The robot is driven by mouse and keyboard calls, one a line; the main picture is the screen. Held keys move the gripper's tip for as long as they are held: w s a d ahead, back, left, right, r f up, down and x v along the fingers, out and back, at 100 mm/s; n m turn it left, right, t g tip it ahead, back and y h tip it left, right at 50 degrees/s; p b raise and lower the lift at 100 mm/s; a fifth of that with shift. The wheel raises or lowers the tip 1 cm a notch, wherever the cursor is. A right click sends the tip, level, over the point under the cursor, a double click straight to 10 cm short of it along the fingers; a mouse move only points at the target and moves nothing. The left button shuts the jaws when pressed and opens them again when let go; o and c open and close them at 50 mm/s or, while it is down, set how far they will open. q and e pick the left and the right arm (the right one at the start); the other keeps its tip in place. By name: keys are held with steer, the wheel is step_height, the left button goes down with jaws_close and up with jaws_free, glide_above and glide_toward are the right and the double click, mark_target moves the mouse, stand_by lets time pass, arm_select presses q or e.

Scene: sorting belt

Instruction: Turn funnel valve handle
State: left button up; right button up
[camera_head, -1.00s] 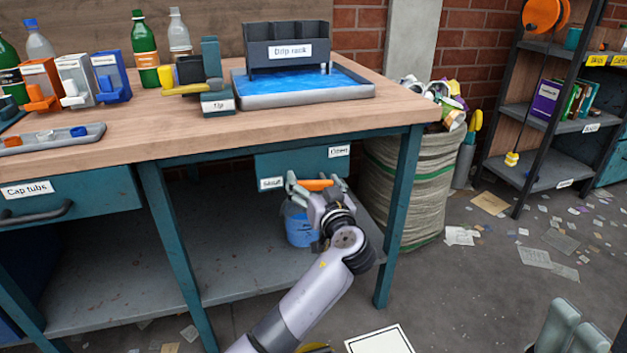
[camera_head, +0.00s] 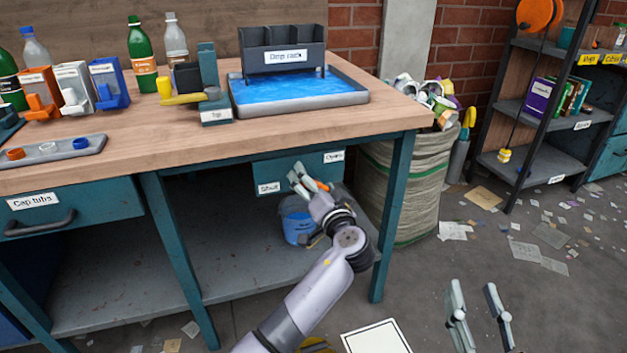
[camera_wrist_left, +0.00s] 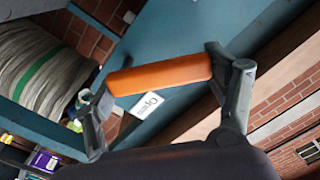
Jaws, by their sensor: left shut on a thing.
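The orange valve handle (camera_head: 311,184) is in front of the teal panel (camera_head: 300,168) under the bench. In the head view, my left gripper and wrist hide most of it. My left gripper (camera_head: 312,180) is shut on the handle. In the left wrist view the orange handle (camera_wrist_left: 160,75) lies lengthwise between my two left fingertips (camera_wrist_left: 156,80). The panel carries a "Shut" label (camera_head: 268,188) at left and an "Open" label (camera_head: 334,157) at right. My right gripper (camera_head: 473,286) is open and empty above the floor. No funnel can be made out.
A blue bucket (camera_head: 297,226) stands on the lower shelf below the handle. A bench leg (camera_head: 392,215) is to the right, with a stuffed sack (camera_head: 420,190) behind it. The drip rack (camera_head: 283,45) stands in a blue tray (camera_head: 300,100) on the bench.

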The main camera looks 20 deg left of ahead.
arm_select(q)
steer(key=shift+r, duration=0.2)
steer(key=o, duration=1.7)
steer(key=shift+f, duration=0.15)
steer(key=v, duration=0.7)
steer(key=shift+d, duration=0.15)
steer(key=shift+s, duration=0.15)
